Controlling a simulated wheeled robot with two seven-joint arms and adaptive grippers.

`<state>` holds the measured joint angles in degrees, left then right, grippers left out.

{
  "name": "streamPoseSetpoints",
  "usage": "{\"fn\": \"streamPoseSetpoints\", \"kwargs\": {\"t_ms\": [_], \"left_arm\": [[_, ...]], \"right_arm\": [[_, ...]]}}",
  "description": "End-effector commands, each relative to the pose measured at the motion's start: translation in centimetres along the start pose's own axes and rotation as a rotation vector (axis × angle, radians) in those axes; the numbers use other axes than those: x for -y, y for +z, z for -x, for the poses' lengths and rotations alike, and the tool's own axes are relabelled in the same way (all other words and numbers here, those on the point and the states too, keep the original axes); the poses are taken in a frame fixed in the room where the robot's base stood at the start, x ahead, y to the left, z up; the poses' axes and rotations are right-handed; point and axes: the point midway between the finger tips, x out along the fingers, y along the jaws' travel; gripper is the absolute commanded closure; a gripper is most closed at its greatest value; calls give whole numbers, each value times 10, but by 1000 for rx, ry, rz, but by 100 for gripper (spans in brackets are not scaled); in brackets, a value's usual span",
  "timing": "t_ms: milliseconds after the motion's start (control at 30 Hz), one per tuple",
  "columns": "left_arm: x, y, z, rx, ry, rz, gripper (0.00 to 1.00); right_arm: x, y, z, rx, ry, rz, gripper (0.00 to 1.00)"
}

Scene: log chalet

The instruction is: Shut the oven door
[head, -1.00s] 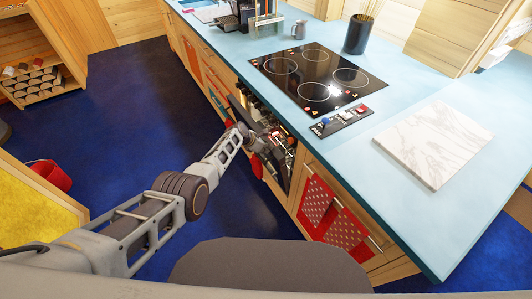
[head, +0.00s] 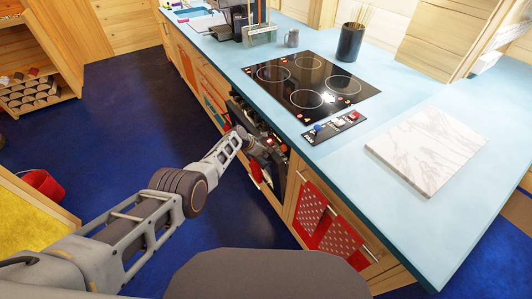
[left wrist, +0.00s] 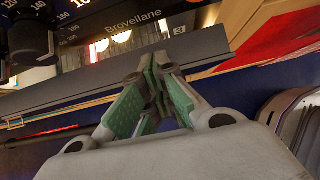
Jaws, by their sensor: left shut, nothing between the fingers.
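The oven is built into the counter front below the black cooktop. Its dark door (head: 238,108) shows in the head view as nearly upright, close to the cabinet front, partly covered by my left gripper (head: 256,143). In the left wrist view the oven's control panel (left wrist: 100,27), with a knob and lettering, lies beyond a long grey edge that looks like the door's top (left wrist: 60,103). My left gripper (left wrist: 152,75) is shut and empty, its green-padded fingers at that edge. I cannot tell whether they touch it. My right gripper is not in view.
The cooktop (head: 310,85) and a marble board (head: 427,150) lie on the blue counter (head: 360,195). Red dotted cloths (head: 325,220) hang on the cabinet at the right. The blue floor (head: 120,120) is clear left of the oven; a red bucket (head: 42,184) stands farther left.

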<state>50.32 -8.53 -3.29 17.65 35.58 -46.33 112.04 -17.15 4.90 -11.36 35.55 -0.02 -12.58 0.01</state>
Motion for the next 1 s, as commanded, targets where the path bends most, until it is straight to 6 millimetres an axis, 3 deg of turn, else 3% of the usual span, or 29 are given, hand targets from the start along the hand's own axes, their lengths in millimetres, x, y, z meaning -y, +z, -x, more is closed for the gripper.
{"fn": "streamPoseSetpoints", "kwargs": {"t_ms": [300, 833, 1000], "left_arm": [[0, -3, 2, -1, -1, 0, 100], [0, -25, 16, 0, -1, -1, 100], [0, -12, 25, 1, -2, -2, 100]], "right_arm": [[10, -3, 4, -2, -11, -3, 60], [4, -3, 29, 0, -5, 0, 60], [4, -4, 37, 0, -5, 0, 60]]}}
